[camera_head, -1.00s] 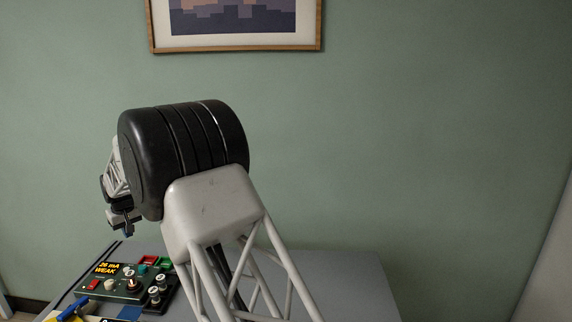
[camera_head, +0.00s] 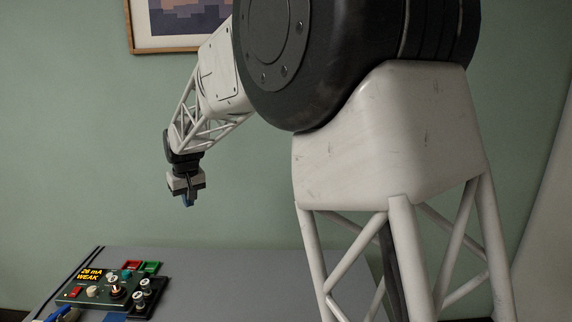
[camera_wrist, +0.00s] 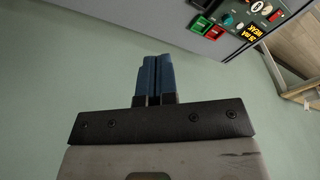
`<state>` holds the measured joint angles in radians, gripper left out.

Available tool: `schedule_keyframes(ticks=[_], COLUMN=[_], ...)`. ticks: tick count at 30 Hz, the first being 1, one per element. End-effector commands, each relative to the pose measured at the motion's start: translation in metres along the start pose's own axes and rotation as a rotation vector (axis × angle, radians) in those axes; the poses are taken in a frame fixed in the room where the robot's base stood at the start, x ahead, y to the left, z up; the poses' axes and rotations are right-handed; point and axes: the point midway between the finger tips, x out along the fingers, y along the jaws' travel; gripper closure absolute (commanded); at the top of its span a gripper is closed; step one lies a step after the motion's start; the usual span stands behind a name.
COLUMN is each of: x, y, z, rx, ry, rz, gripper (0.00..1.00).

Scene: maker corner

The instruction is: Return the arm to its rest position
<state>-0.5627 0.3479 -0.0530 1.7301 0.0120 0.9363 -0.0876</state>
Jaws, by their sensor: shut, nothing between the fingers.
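My gripper (camera_head: 188,201) hangs from my arm in the head view, fingers down, above the far part of the grey table and apart from it. In the wrist view its two blue fingers (camera_wrist: 153,77) lie side by side, shut, with nothing between them. My large dark joint and white arm links fill the middle and right of the head view.
The grey table (camera_head: 220,272) holds a dark control panel (camera_head: 88,292) reading "26 mA WEAK" at the left. Red and green blocks (camera_head: 150,267) and a unit with white knobs (camera_head: 147,296) sit beside it. A framed picture (camera_head: 180,45) hangs on the green wall.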

Motion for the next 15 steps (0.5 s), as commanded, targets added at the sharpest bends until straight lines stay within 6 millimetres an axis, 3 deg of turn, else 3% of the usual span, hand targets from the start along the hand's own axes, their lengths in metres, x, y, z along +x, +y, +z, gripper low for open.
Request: schedule_keyframes(ticks=[3, 15], x=[-0.019, -0.069], y=[0.023, 0.081], z=[0.027, 0.122], rx=[0.033, 0.136], ry=[0.004, 0.011], rz=[0.007, 0.027], gripper=[1.00, 1.00])
